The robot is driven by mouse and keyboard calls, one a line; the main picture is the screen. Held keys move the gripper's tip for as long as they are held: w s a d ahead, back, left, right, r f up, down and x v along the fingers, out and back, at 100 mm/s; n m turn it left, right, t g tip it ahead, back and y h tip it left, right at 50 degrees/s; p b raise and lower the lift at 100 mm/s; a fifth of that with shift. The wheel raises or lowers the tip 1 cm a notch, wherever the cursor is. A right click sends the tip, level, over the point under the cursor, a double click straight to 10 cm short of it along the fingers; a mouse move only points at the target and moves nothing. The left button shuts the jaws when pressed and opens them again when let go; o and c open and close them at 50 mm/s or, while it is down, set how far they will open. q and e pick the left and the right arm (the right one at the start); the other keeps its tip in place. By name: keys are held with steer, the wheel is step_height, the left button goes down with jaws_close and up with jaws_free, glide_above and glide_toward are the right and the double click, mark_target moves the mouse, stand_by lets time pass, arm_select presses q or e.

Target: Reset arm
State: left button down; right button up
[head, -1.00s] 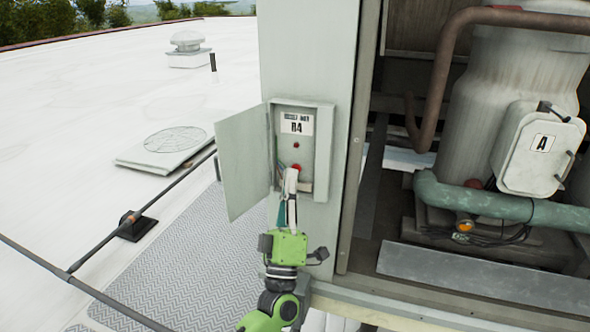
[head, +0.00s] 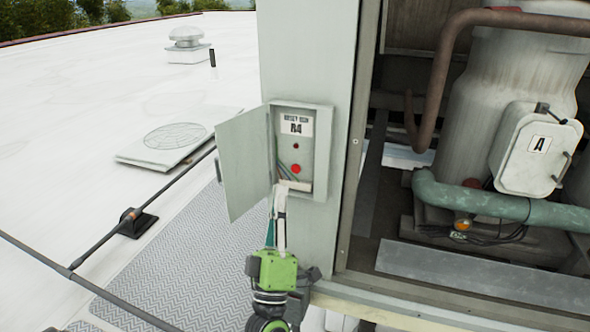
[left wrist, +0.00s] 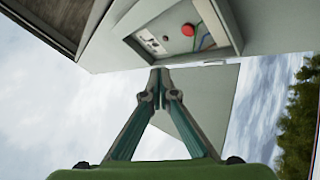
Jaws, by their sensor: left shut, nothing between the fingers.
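My left gripper (head: 281,188) is shut and empty, just below and in front of the open control box (head: 325,150) in the head view. The box carries a label reading R4 (head: 296,125), a small dark red light or button below it, and a larger red button (head: 296,169). The box door (head: 245,162) stands open to the left. In the left wrist view the closed fingertips (left wrist: 159,72) show in front of the box, with the red button (left wrist: 188,29) above them to the right. My right gripper is in neither view.
To the right is an open bay with a grey tank, brown pipe (head: 443,75), green pipe (head: 470,198) and a hatch marked A (head: 537,148). A dark rail (head: 90,287) crosses the patterned walkway at left. The white roof beyond is mostly clear.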

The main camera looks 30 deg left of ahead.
arm_select(q)
steer(key=w+d+f+m+g+h, duration=0.1)
steer(key=w+d+f+m+h, duration=0.15)
steer(key=f, duration=0.65)
steer(key=w+d+f+m+g+h+b, duration=0.15)
steer(key=f+m+h, duration=0.25)
steer(key=f, duration=0.5)
steer(key=w+d+f+m+g+h+p, duration=0.15)
steer(key=f+m+h, duration=0.25)
steer(key=f, duration=0.5)
steer(key=s+d+f+m+g+h+b, duration=0.1)
steer(key=s+d+f+m+g, duration=0.2)
steer(key=f, duration=0.9)
steer(key=s+d+f+m+g+h+b, duration=0.1)
steer(key=s+f+g, duration=0.3)
steer(key=f, duration=0.7)
steer(key=s+f+m+g, duration=0.3)
steer(key=s+f+g, duration=0.3)
steer(key=s+f, duration=1.2)
steer(key=s+f+m+g, duration=0.1)
steer(key=s+f+g, duration=0.2)
steer(key=s, duration=0.7)
steer(key=s+a+f+m+g+y, duration=0.1)
steer(key=s+f+g, duration=0.2)
steer(key=s+f, duration=0.4)
steer(key=s, duration=0.4)
steer(key=shift+s+a+b, duration=0.2)
steer(key=shift+b, duration=0.2)
steer(key=shift+w, duration=0.1)
